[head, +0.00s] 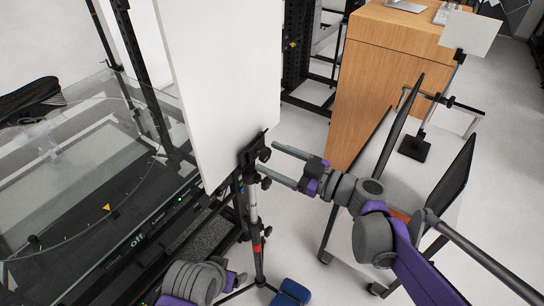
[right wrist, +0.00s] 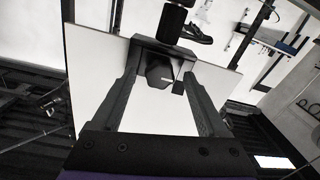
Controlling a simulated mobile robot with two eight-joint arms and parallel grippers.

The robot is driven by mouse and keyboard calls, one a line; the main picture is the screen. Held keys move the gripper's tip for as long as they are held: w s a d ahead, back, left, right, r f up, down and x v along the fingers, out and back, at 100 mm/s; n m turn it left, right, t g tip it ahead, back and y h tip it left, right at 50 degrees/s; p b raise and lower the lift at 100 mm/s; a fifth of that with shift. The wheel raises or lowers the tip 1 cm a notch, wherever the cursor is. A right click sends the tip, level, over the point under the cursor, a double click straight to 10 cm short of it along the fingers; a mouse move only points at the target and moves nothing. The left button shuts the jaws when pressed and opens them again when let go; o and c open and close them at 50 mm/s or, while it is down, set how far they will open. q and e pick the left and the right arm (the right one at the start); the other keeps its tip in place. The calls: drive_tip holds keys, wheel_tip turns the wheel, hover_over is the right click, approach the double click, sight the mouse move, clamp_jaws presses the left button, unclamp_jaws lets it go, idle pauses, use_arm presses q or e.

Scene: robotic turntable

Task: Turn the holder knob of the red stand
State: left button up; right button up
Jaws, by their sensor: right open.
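The stand with the red band (head: 256,248) has a grey and black pole and holds a tall white panel (head: 222,90) in the head view. A black holder with round knobs sits at the panel's lower edge; one knob (head: 265,154) is at the top right of the pole. My right gripper (head: 268,159) reaches in from the right, open, its fingertips close to this knob. In the right wrist view, a dark knob (right wrist: 158,72) shows between the spread fingers. Whether the fingers touch it is unclear. My left gripper is not visible; only grey and purple arm parts show at the bottom.
A glass-topped turntable (head: 62,180) lies to the left. A wooden cabinet (head: 385,70) stands behind, and a second stand with a small white panel (head: 470,33) is at the far right. A blue object (head: 291,292) lies near the stand's foot.

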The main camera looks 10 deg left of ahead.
drive_tip(key=shift+w+a, duration=0.15)
drive_tip(key=shift+a, duration=0.3)
drive_tip(key=shift+c, duration=0.3)
clamp_jaws()
